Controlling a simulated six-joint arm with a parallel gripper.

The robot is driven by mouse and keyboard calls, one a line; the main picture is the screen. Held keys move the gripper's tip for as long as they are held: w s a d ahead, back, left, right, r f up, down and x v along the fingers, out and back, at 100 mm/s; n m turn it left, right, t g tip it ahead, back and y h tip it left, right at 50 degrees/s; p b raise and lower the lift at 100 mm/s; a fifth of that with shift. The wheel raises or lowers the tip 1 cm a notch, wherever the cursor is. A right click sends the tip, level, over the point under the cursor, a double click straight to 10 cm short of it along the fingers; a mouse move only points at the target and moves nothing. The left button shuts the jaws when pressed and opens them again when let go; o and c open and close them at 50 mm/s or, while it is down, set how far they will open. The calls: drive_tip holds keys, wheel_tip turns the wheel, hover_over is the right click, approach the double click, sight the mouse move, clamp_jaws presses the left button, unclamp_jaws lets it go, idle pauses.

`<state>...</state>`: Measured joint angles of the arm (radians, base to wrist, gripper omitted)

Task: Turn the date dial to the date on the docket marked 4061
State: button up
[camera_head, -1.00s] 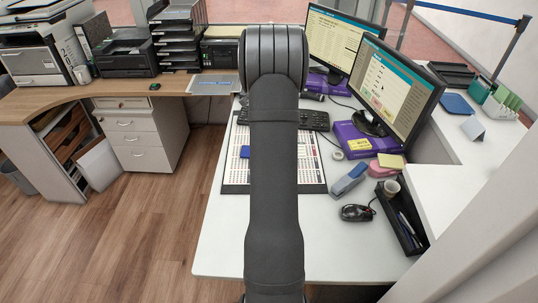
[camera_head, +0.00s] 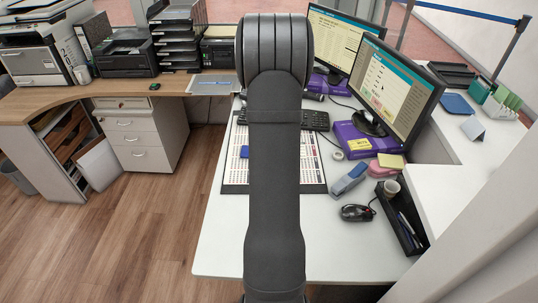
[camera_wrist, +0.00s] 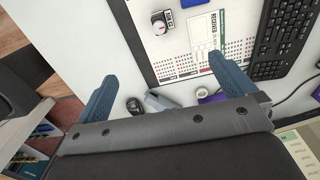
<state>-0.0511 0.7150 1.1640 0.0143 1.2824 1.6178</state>
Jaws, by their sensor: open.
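In the head view my arm hides the dial, docket and gripper.
A black keyboard (camera_wrist: 286,35) lies right of the mat. A mouse (camera_head: 357,212), a stapler (camera_head: 350,178), a tape roll (camera_wrist: 202,92) and a black pen tray (camera_head: 402,218) are nearby. Monitors (camera_head: 390,85) stand behind. The front left desk is clear (camera_head: 222,235).

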drive_tip(key=shift+r, duration=0.55)
drive_tip(key=shift+f, duration=0.1)
drive_tip(key=c, duration=0.5)
drive_tip(key=shift+f+n, duration=0.5)
drive_tip(key=shift+n, duration=0.6)
drive_tip(key=c, duration=0.7)
wheel_tip(320, 180, down, 4)
drive_tip(key=n, duration=0.8)
drive_tip(key=shift+a+r, duration=0.1)
drive_tip(key=shift+r, duration=0.05)
drive_tip(key=shift+c, duration=0.6)
drive_tip(key=f+n, duration=0.2)
drive_tip(key=n, duration=0.3)
drive_tip(key=f+n, duration=0.2)
drive_tip(key=n, duration=0.2)
drive_tip(key=f+n, duration=0.2)
drive_tip(key=n, duration=0.3)
drive_tip(key=shift+s+a+f+n, duration=0.1)
drive_tip(key=shift+s+n, duration=0.2)
drive_tip(key=shift+f, duration=3.95)
